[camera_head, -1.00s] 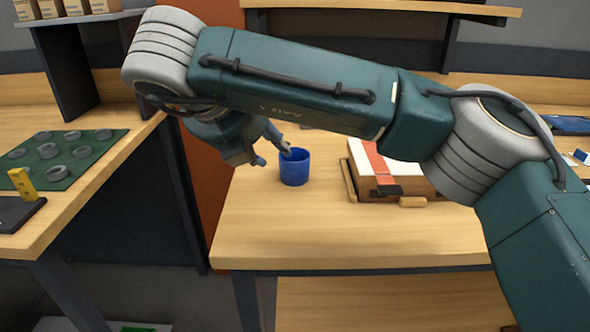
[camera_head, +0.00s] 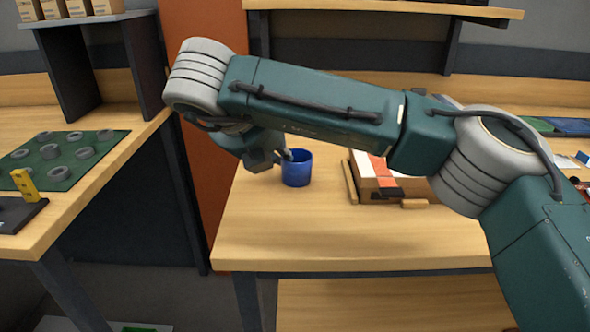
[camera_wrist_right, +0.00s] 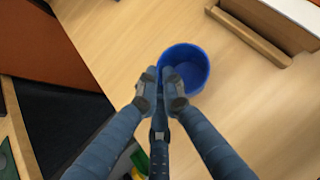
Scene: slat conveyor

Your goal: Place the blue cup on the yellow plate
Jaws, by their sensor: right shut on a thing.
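The blue cup (camera_head: 299,171) is upright at the left part of the middle wooden table, open side up. It also shows in the right wrist view (camera_wrist_right: 196,68). My right gripper (camera_head: 286,155) reaches the cup's left side from behind and is shut on its wall near the rim. In the right wrist view, its fingertips (camera_wrist_right: 160,84) are together at the cup's near edge. Whether the cup touches the table or is just off it, I cannot tell. I see no yellow plate. My left gripper is not in view.
A box with a red and white top (camera_head: 378,178) lies right of the cup. The table front (camera_head: 330,240) is clear. A separate table at left carries a green mat (camera_head: 60,155) with several grey rings and a yellow piece (camera_head: 25,184). A gap divides the tables.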

